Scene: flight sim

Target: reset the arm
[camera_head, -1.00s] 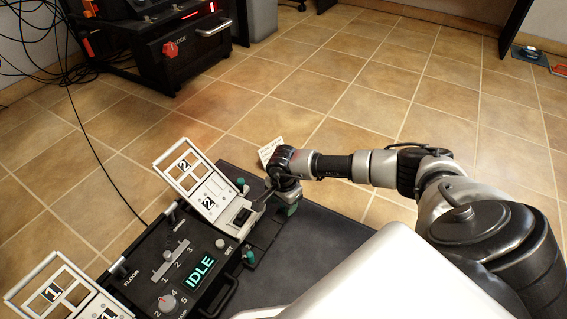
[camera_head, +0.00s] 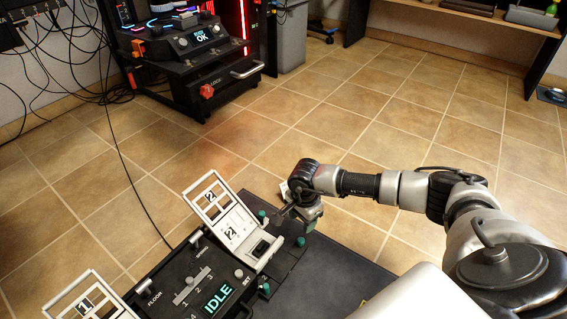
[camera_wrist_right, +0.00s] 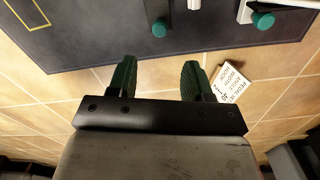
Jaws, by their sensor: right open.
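My right arm reaches in from the right in the head view. Its gripper (camera_head: 306,213) is beside the far right end of the black control panel (camera_head: 180,268), next to its teal knobs. In the right wrist view the two green fingers (camera_wrist_right: 155,78) are apart with nothing between them. Two teal knobs (camera_wrist_right: 263,20) on the panel's edge lie beyond the fingertips. The panel's screen (camera_head: 217,298) reads IDLE. A white hinged cover marked 2 (camera_head: 232,232) stands raised and tilted on the panel. My left gripper is not in view.
The panel lies on a dark mat (camera_head: 335,262) on the tiled floor (camera_head: 380,110). A small printed white card (camera_wrist_right: 232,82) lies beside the right finger. A black rack (camera_head: 190,65) with an OK screen stands at the back left, with loose cables. A desk (camera_head: 490,20) is at the back right.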

